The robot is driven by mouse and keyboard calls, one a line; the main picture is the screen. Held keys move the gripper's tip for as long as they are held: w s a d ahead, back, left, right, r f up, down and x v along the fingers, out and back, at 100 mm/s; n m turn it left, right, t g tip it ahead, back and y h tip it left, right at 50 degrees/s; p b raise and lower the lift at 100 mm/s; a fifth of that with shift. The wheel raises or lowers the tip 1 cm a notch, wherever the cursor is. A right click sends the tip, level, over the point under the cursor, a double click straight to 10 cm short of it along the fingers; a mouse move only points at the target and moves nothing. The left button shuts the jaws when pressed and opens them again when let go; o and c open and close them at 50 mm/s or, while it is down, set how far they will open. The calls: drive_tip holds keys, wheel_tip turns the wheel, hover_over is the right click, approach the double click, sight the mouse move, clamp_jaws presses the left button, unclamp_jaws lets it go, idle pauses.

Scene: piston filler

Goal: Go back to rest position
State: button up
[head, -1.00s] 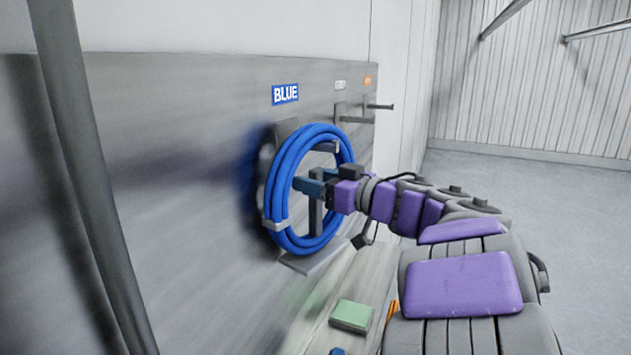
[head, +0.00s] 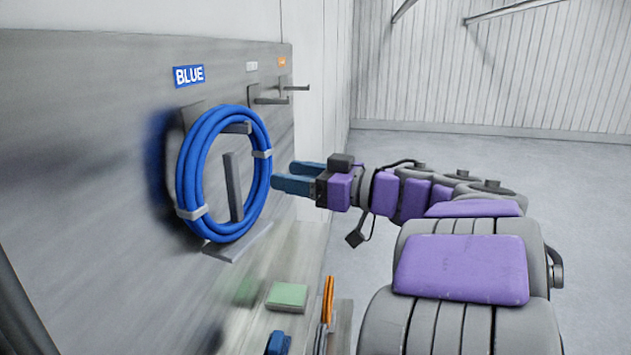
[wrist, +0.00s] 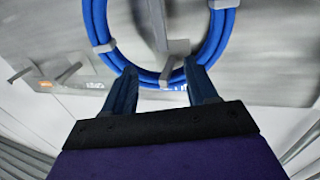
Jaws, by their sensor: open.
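My gripper (head: 290,176) is open and empty in the head view, to the right of a coiled blue hose (head: 184,180) and apart from it. The hose hangs on a grey bracket (head: 235,188) on the grey wall panel, under a blue sign reading BLUE (head: 189,76). Light grey ties hold the coil together.
Empty hooks (head: 268,98) stick out from the panel to the right of the sign. Below are a green block (head: 287,296), a blue item (head: 278,343) and an orange item (head: 328,299). Open floor (head: 570,200) lies to the right.

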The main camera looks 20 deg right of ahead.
drive_tip(key=shift+v, duration=1.85)
drive_tip(key=shift+w, duration=0.15)
